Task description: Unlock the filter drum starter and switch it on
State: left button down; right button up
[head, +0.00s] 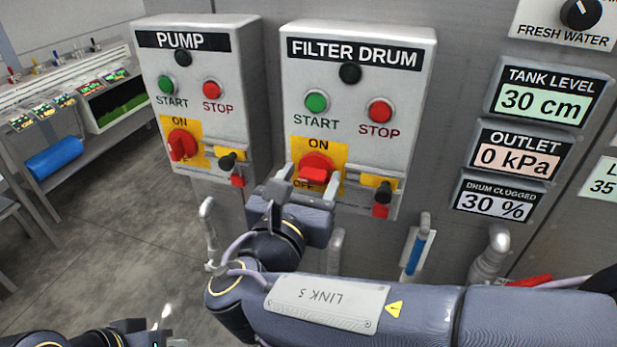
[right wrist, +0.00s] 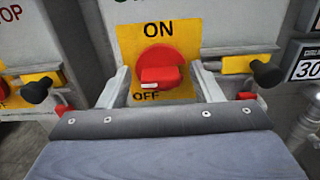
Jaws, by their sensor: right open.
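The filter drum starter (head: 357,55) is a grey box with a green START button (head: 316,102), a red STOP button (head: 380,111) and a dark lamp. Its red rotary switch (right wrist: 155,57) sits on a yellow ON/OFF plate; its grip lies roughly level, with a white mark towards OFF. A yellow slide (head: 371,180) with a black knob (head: 384,193) and a red tag (head: 380,211) is right of the switch. My right gripper (head: 311,181) is open, its fingers either side of the switch; contact is unclear. My left gripper (head: 165,325) barely shows at the bottom edge.
The pump starter (head: 190,62) stands close on the left with its own red switch (head: 182,145) and black knob. Pipes (head: 490,255) and a blue-handled valve (head: 415,252) are below right. Display panels (head: 545,100) are on the right. A bench (head: 60,175) is far left.

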jog(key=c, duration=1)
jog(key=m+b, duration=0.2)
jog(key=shift+d+f+b, duration=0.1)
jog(key=shift+f+b, duration=0.15)
jog(key=shift+b, duration=0.05)
jog(key=m+b, duration=1.3)
jog(key=shift+d+f, duration=0.2)
jog(key=shift+r+m+b, duration=0.1)
jog(key=shift+m+b, duration=1.4)
jog(key=shift+b, duration=0.1)
jog(key=shift+s, duration=0.1)
